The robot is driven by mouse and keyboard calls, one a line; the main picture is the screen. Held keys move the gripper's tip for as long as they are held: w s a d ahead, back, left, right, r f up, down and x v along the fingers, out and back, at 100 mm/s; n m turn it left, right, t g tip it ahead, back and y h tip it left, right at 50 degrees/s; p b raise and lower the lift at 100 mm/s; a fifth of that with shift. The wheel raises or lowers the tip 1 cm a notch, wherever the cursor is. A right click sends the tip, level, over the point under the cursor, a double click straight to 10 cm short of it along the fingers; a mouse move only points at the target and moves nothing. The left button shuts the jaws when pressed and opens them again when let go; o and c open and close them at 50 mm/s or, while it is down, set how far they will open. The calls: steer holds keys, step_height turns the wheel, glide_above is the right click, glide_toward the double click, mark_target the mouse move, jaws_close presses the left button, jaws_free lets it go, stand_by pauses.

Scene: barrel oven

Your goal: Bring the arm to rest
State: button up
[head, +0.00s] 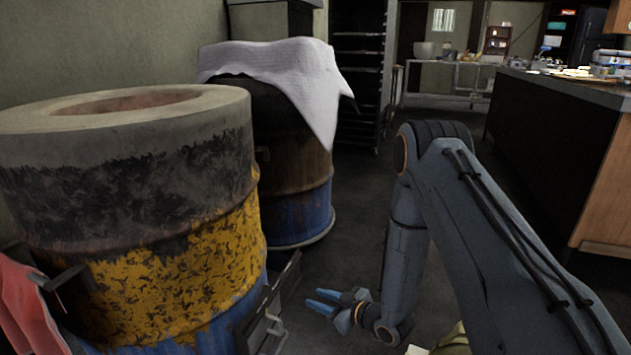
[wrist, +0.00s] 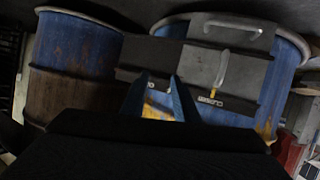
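My arm (head: 480,215) reaches out from the lower right in the head view and bends down toward the floor. My gripper (head: 320,300) hangs low, to the right of the barrel oven (head: 150,190). Its two blue fingers are apart with nothing between them. In the wrist view the gripper (wrist: 157,90) also shows open and empty. The fingers point toward the oven's dark metal front (wrist: 240,70), which has light handles. I cannot tell the exact gap, but no contact shows.
A second barrel (head: 300,195) with a white cloth (head: 285,75) over its top stands behind the oven. A dark rack (head: 357,70) is at the back. A long counter (head: 560,135) stands at the right.

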steer(key=d+r+m+g+h, duration=0.2)
steer(key=d+r+m+h, duration=0.45)
steer(key=d+r, duration=0.7)
steer(key=s+d+r+m+g+h, duration=0.2)
steer(key=s+r, duration=0.4)
steer(key=s, duration=0.5)
steer(key=s+d+r+m+g+h, duration=0.25)
steer(key=s+r, duration=0.25)
steer(key=s, duration=0.6)
steer(key=s+a+r+n+g+y, duration=0.1)
steer(key=s+a+r+n+y, duration=0.2)
steer(key=s+a, duration=0.6)
steer(key=s+a+r+n+g, duration=0.25)
steer(key=s+a+r, duration=0.4)
steer(key=a, duration=0.55)
steer(key=d+r+m+h+p, duration=0.1)
steer(key=d+r+m+p, duration=0.1)
steer(key=d+r+p, duration=0.8)
steer(key=s+d+r+m+h+p, duration=0.1)
steer(key=d+r+m+p, duration=0.2)
steer(key=d+r+p, duration=0.8)
step_height(320, 180, up, 6)
steer(key=p, duration=1.5)
steer(key=shift+f+t, duration=0.2)
steer(key=shift+t, duration=0.1)
